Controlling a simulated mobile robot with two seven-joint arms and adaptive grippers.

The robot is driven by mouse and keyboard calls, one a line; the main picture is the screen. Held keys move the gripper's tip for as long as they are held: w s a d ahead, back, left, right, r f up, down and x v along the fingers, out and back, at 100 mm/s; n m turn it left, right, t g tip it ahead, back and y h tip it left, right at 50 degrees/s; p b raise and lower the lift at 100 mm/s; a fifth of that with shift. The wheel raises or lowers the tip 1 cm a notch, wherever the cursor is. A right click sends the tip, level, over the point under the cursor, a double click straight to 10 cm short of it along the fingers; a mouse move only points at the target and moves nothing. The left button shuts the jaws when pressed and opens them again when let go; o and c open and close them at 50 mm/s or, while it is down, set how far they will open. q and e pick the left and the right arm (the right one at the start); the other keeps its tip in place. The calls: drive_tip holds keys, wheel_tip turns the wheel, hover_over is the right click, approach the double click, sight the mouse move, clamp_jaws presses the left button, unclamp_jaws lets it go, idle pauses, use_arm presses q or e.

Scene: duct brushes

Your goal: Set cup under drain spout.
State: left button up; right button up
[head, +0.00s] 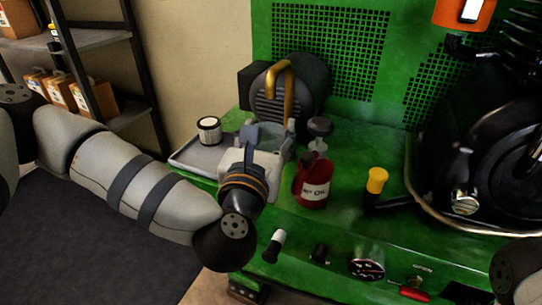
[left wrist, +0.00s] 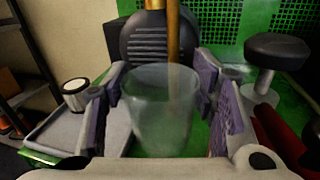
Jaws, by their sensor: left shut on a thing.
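A clear cup (left wrist: 163,105) stands upright between the fingers of my left gripper (left wrist: 165,105) in the left wrist view. The gripper is shut on its sides. In the head view the left gripper (head: 268,138) is above the green machine top, and the cup is hard to make out there. A bent brass pipe, the drain spout (head: 283,68), hangs in front of a round dark ribbed housing (head: 312,80). My right gripper is not in view.
A grey tray (head: 188,158) with a white, dark-banded canister (head: 209,131) lies left of the gripper. A red oil can (head: 311,182) and a black-topped knob (head: 320,128) stand close on its right. A yellow-capped part (head: 377,181) is farther right.

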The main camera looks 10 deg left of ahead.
sight(270, 139)
use_arm(q)
drive_tip(key=w+f, duration=0.2)
drive_tip(key=f, duration=0.1)
drive_tip(key=shift+w+f, duration=0.1)
drive_tip(key=shift+w, duration=0.2)
drive_tip(key=f, duration=0.3)
drive_tip(key=shift+w+f+b, duration=0.25)
drive_tip(key=shift+f+b, duration=0.1)
drive_tip(key=shift+b, duration=0.05)
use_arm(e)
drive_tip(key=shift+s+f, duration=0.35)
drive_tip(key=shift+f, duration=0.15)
use_arm(q)
drive_tip(key=shift+f, duration=0.2)
drive_tip(key=o, duration=0.8)
drive_tip(key=shift+r, duration=0.1)
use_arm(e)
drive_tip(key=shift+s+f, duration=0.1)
